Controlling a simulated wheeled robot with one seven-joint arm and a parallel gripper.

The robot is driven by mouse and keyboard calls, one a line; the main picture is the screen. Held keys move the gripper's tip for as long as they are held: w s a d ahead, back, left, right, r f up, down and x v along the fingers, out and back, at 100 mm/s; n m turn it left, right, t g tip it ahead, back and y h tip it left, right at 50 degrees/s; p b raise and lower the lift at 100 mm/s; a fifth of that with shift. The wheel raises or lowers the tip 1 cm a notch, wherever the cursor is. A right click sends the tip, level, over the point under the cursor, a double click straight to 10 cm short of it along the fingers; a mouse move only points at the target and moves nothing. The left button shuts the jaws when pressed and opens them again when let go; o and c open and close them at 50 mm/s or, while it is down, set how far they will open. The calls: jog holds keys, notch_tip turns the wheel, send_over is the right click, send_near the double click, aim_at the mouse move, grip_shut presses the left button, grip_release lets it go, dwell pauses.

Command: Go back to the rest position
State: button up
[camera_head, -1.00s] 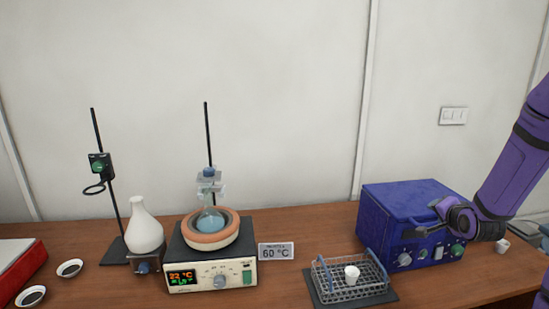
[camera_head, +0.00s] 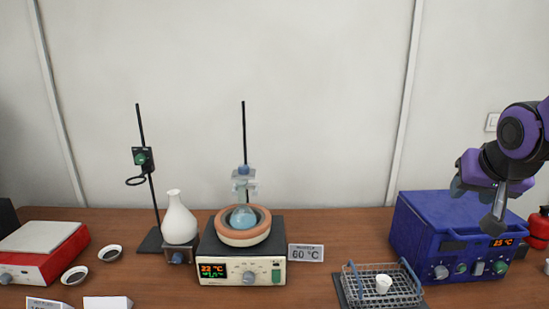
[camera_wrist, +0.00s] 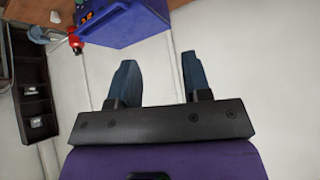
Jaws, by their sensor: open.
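My gripper (camera_wrist: 157,80) is open and empty in the wrist view, its two dark blue fingers apart with pale wall behind them. In the head view my gripper (camera_head: 480,205) is at the right, raised in front of the upper part of the blue muffle furnace (camera_head: 420,228), and its fingers are partly hidden by my own wrist. The furnace also shows at the top of the wrist view (camera_wrist: 125,25). Its display reads about 25 °C.
A wire basket (camera_head: 352,286) with a white crucible (camera_head: 383,284) stands left of the furnace. A red extinguisher (camera_head: 538,230) is at the right.

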jog(key=s+a+r+n+g+y, duration=0.1)
jog(key=s+a+n, duration=0.1)
jog(key=s, duration=0.5)
jog(key=s+a+r+n+g+y, duration=0.1)
jog(key=s+a+r+n, duration=0.1)
jog(key=s+a, duration=0.2)
jog(key=s, duration=0.2)
jog(key=shift+s+a, duration=0.3)
jog(key=shift+s, duration=0.05)
